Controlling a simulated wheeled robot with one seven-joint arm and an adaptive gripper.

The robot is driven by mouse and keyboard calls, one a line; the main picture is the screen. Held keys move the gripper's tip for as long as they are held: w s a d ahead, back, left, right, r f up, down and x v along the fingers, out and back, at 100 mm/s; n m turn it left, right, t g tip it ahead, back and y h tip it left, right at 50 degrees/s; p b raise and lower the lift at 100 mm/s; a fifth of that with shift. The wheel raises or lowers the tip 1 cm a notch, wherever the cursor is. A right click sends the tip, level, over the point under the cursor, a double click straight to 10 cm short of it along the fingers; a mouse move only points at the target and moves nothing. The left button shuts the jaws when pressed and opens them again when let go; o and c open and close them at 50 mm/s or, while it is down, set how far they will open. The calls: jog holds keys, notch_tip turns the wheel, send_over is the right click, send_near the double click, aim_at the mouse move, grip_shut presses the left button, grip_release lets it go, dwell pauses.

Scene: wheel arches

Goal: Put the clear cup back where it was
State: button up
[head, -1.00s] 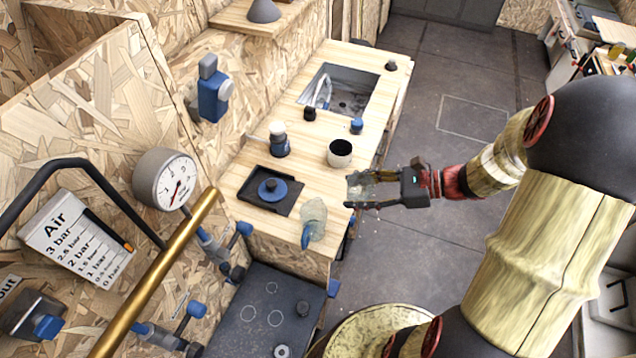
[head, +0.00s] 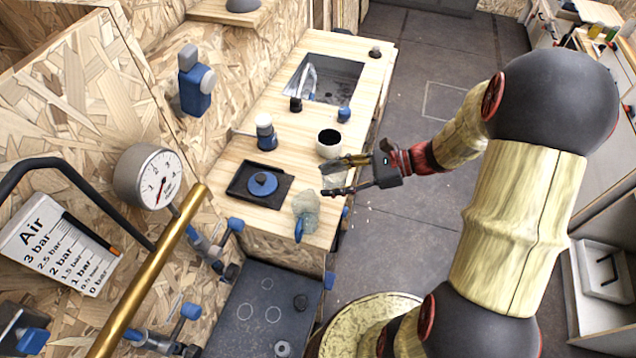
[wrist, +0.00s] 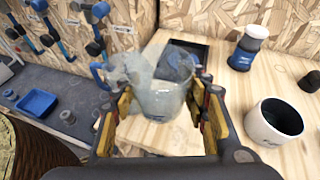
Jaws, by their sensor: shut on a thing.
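The clear cup (head: 334,176) is between the fingers of my gripper (head: 341,176) in the head view, at the right edge of the wooden counter (head: 232,151). In the wrist view, my gripper (wrist: 160,122) is shut on the see-through cup (wrist: 160,102), which looks upright. I cannot tell the gap between the cup's base and the counter. A clear jug with a blue handle (head: 306,211) stands near the counter's front corner, left of and below my fingertips in the head view. In the wrist view the jug (wrist: 122,70) is just behind and left of the cup, partly overlapped.
A white mug with a dark inside (head: 329,146) stands close beyond my gripper. A black tray with a blue disc (head: 247,196), a blue-and-white grinder-like bottle (head: 266,134) and a sink (head: 342,85) are on the counter. Bare wood shows between tray and mug.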

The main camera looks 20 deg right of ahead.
jog(key=b, duration=0.2)
send_over(318, 186)
jog(key=s, duration=0.1)
notch_tip(318, 186, down, 6)
jog(key=shift+f, duration=0.1)
jog(key=shift+w+f+b, duration=0.3)
jog(key=shift+f+b, duration=0.05)
jog(key=shift+f, duration=0.1)
jog(key=shift+w+a+f, duration=0.1)
jog(key=shift+f, duration=1.2)
jog(key=shift+f, duration=0.2)
jog(key=o, duration=1.2)
jog(key=shift+f+b, duration=0.1)
jog(key=shift+b, duration=0.5)
